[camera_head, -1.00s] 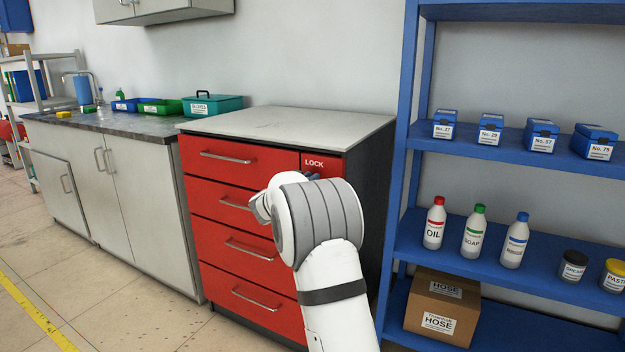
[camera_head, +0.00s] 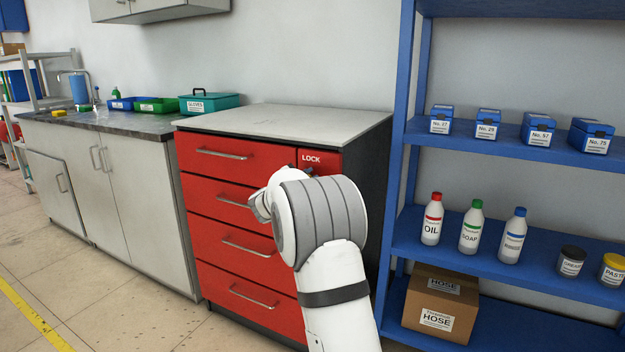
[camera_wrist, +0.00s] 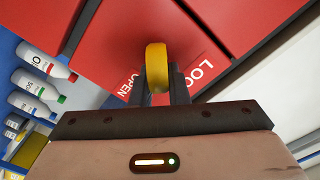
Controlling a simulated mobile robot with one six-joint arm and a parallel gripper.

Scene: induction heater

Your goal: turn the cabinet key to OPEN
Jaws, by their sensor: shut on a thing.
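The red drawer cabinet (camera_head: 235,200) has a panel marked LOCK (camera_head: 315,162) at its upper right. In the wrist view the yellow key (camera_wrist: 157,68) stands out from the red panel (camera_wrist: 195,40), which carries the words LOCK (camera_wrist: 202,72) and OPEN (camera_wrist: 129,88). My gripper (camera_wrist: 160,85) is shut on the yellow key, with one dark finger on either side of it. The key's shaft and keyhole are hidden behind its yellow head, so I cannot tell its exact turn. In the head view my white wrist covers most of the gripper and the key.
A blue shelf unit (camera_head: 398,150) with bottles, jars and boxes stands close to the right of the cabinet. A grey counter (camera_head: 110,122) with trays is to the left. The cabinet top (camera_head: 290,122) is bare, and the floor at the left is open.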

